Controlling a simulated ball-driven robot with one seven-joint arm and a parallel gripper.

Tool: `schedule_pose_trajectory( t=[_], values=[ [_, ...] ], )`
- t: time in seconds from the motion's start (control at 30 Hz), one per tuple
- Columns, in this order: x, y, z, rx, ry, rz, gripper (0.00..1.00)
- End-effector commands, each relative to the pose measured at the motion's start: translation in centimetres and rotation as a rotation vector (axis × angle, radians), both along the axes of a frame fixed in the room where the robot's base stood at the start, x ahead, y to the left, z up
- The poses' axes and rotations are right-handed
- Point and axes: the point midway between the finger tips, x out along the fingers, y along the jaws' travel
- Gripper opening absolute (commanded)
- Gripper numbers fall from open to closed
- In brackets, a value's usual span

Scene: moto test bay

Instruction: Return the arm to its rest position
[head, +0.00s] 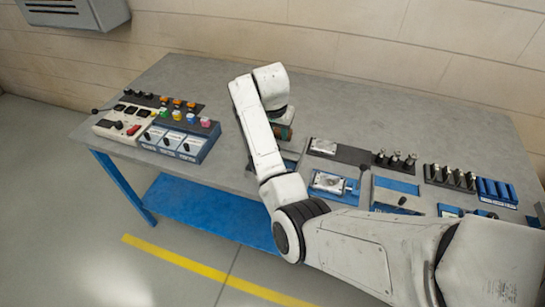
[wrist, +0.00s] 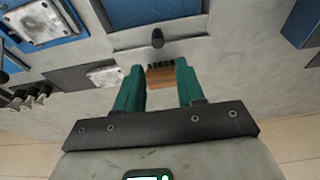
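My gripper (wrist: 159,80) has two teal fingers. A small orange-brown block (wrist: 160,76) with a row of black ridges fills the gap between the fingers, near their tips, and appears gripped. In the head view my gripper (head: 283,131) hangs below my bent wrist, over the middle of the bench, mostly hidden behind my arm. My arm reaches in from the lower right across the front of the bench. No rest position is marked in these frames.
A grey-topped bench (head: 354,104) stands against the wall. A switch panel with coloured blocks (head: 155,127) stands at left. Metal parts on a blue plate (head: 334,183) and black-and-silver pieces (head: 396,160) lie right of my gripper. The back of the bench is clear.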

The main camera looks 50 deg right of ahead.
Motion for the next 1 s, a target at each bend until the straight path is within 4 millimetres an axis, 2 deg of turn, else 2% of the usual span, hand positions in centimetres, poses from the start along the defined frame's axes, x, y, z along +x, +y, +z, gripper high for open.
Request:
schedule_pose_trajectory(
  t=[0.03, 0.13, 0.77, 0.87, 1.0],
  values=[
    [0.0, 0.0, 0.9, 0.0, 0.0, 0.0, 0.38],
    [0.0, 0.0, 1.4, 0.0, 0.0, 0.0, 0.38],
    [-0.1, 0.1, 1.1, -0.002, 0.0, 0.006, 0.38],
    [-0.8, 0.6, 0.5, -0.018, -0.001, 0.045, 0.38],
    [-2.8, 2.9, -1.1, -0.06, -0.007, 0.192, 0.38]
  ],
)
